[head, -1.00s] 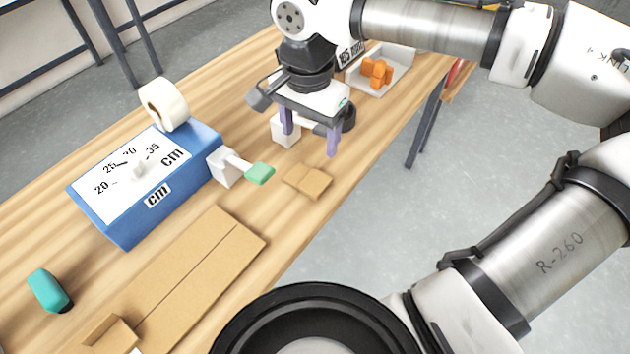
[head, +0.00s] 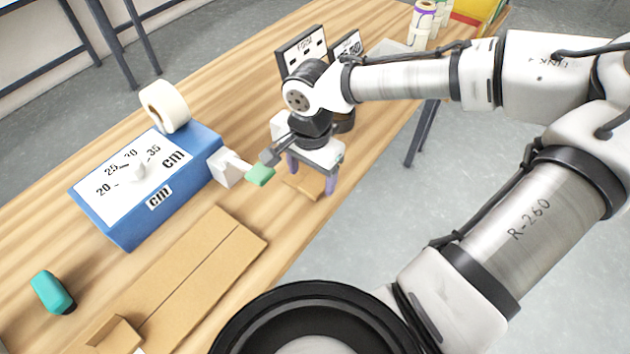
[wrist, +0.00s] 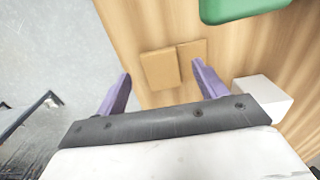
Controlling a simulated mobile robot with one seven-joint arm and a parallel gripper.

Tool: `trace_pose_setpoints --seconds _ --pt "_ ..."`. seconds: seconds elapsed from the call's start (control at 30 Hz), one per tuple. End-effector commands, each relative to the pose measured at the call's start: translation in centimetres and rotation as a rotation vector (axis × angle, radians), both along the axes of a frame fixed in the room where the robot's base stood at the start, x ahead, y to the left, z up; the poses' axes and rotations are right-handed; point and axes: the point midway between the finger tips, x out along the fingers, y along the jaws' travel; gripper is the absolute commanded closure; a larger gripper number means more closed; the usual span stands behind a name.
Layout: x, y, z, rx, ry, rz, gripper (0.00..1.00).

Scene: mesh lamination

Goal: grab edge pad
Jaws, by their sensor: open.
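The edge pad (head: 306,184) is a small tan cardboard piece lying on the wooden table near its front edge. In the wrist view it shows as two flat parts side by side, a larger one (wrist: 160,69) and one to its right (wrist: 192,52). My gripper (head: 311,180) is open and empty above the pad, its purple fingers pointing down. My gripper hides part of the pad in the head view.
A blue box with a cm scale (head: 150,200) stands left, with a white tape roll (head: 164,106) behind. Its green-tipped arm (head: 260,175) reaches close beside my gripper. A large folded cardboard sheet (head: 190,275) lies in front. Two dark-framed panels (head: 303,50) stand behind my gripper.

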Motion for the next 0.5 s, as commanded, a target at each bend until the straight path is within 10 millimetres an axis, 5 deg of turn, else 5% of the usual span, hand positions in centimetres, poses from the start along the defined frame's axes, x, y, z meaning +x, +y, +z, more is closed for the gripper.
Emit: trace_pose_setpoints --seconds 0.2,0.5 --pt "0.1 0.0 -2.3 -0.001 0.000 0.001 0.29" --pt "0.1 0.0 -2.6 -0.001 -0.001 0.000 0.33"
